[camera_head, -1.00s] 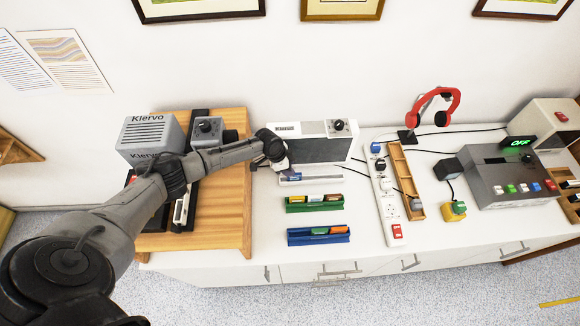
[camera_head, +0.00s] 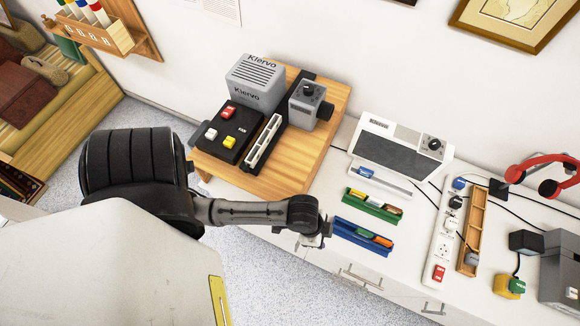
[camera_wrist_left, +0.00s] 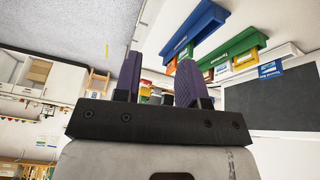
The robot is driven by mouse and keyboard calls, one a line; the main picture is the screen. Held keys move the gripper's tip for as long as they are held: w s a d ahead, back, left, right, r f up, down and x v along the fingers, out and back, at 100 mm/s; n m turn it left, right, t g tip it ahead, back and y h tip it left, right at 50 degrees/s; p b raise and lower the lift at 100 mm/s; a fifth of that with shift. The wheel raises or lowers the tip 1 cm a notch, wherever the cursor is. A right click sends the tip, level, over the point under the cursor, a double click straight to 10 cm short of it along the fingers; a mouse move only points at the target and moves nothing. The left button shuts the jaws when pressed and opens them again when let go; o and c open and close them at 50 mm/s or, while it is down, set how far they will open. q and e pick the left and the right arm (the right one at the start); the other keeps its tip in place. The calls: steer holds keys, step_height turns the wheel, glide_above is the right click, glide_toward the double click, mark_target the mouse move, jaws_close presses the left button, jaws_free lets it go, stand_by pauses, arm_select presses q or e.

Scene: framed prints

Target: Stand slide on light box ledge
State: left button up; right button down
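The light box (camera_head: 372,125) is a white panel with a dark screen, leaning back near the wall. A blue-labelled slide (camera_head: 366,173) is on its white ledge (camera_head: 390,186), toward the left end; its exact tilt is hard to tell. In the left wrist view the slide (camera_wrist_left: 270,69) and ledge (camera_wrist_left: 292,50) also show. My left gripper (camera_head: 325,238) is away from the ledge, left of the blue tray near the counter's front edge. In the left wrist view my left gripper (camera_wrist_left: 158,75) has its purple fingers apart with nothing between them. My right gripper is out of view.
A green tray (camera_head: 350,197) and a blue tray (camera_head: 362,245) with coloured slides lie in front of the light box. A power strip (camera_head: 443,245) and wooden tray (camera_head: 471,238) stand to the right. A wooden board (camera_head: 290,180) carries grey devices at the left.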

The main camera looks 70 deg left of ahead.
arm_select(q)
steer(key=s+a+r+n+y, duration=0.2)
steer(key=s+a+r+n, duration=0.2)
steer(key=s+r, duration=0.2)
steer(key=shift+s+a, duration=0.2)
steer(key=shift+s, duration=0.55)
